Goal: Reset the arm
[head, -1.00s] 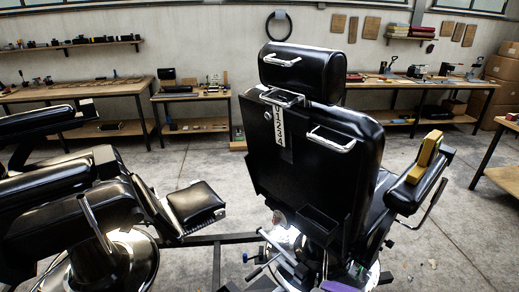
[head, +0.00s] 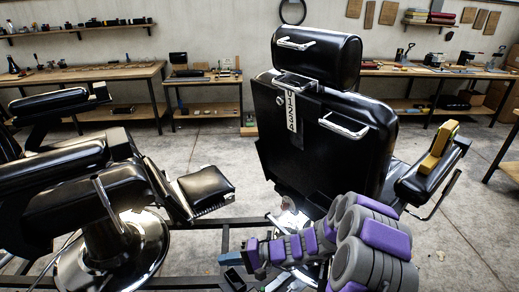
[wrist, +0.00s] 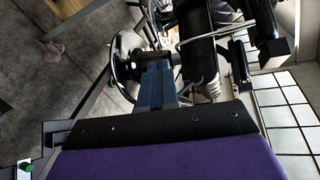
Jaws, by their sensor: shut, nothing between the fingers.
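My arm (head: 365,245), grey with purple pads, reaches from the lower right of the head view toward the lower middle. My gripper (head: 229,259) is at its far left end, low over the floor, behind the black barber chair (head: 310,140). In the wrist view its blue-grey fingers (wrist: 157,85) lie together, with nothing between them. The chair shows its back, with a headrest, metal handles and a numbered label. My arm hides part of the chair's lower back and base.
A yellow object (head: 438,148) lies on the chair's right armrest (head: 425,180). A second black chair (head: 75,190) stands at left, with a padded footrest (head: 205,188). Dark frame bars cross the floor near my gripper. Workbenches (head: 70,75) line the back wall. Open floor lies at right.

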